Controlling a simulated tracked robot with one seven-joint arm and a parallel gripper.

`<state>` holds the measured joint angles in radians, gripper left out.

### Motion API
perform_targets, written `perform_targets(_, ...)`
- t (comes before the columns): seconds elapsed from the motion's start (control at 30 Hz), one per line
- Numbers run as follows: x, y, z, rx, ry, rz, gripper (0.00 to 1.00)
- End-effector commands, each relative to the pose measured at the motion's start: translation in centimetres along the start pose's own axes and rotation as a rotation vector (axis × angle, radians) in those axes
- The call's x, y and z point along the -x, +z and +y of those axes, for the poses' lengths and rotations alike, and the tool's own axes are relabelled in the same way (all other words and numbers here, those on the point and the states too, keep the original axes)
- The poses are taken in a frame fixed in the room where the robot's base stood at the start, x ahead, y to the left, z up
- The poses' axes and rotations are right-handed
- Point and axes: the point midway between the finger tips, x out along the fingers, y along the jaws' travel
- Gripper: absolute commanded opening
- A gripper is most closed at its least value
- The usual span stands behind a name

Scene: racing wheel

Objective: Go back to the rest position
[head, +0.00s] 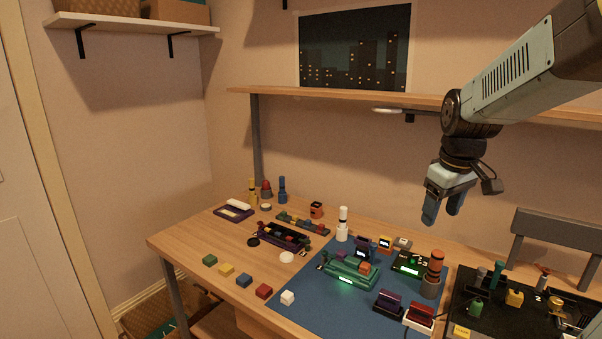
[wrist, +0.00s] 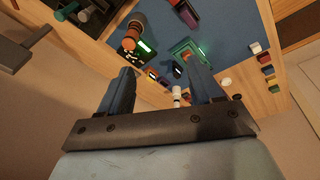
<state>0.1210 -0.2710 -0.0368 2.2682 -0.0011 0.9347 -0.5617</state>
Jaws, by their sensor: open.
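My gripper (head: 442,205) hangs in the air above the back right part of the table, below the shelf's height. Its two blue fingers are apart with nothing between them. In the wrist view my gripper (wrist: 160,90) also shows open and empty, with the table beyond the fingertips. A blue mat (head: 300,315) lies on the table under it. On the mat stand a green device (head: 350,272) with a lit strip, a white cylinder piece (head: 342,232) and an orange-topped cylinder (head: 435,265).
A wooden shelf (head: 340,97) runs along the back wall behind my arm. A black tray (head: 470,325) with several pieces is at the right, near a grey chair (head: 555,240). Small coloured cubes, including a red one (head: 264,291), line the front left. A purple rack (head: 283,236) stands behind them.

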Motion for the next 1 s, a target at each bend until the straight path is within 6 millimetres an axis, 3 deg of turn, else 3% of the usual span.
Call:
perform_targets(0.3, 3.9, 4.1, -5.3, -0.185, 0.038, 0.131, 0.65)
perform_targets(0.6, 5.6, 7.9, -9.2, -0.347, 0.04, 0.246, 0.65)
perform_targets(1.0, 5.8, 9.3, -10.3, -0.408, 0.034, 0.284, 0.65)
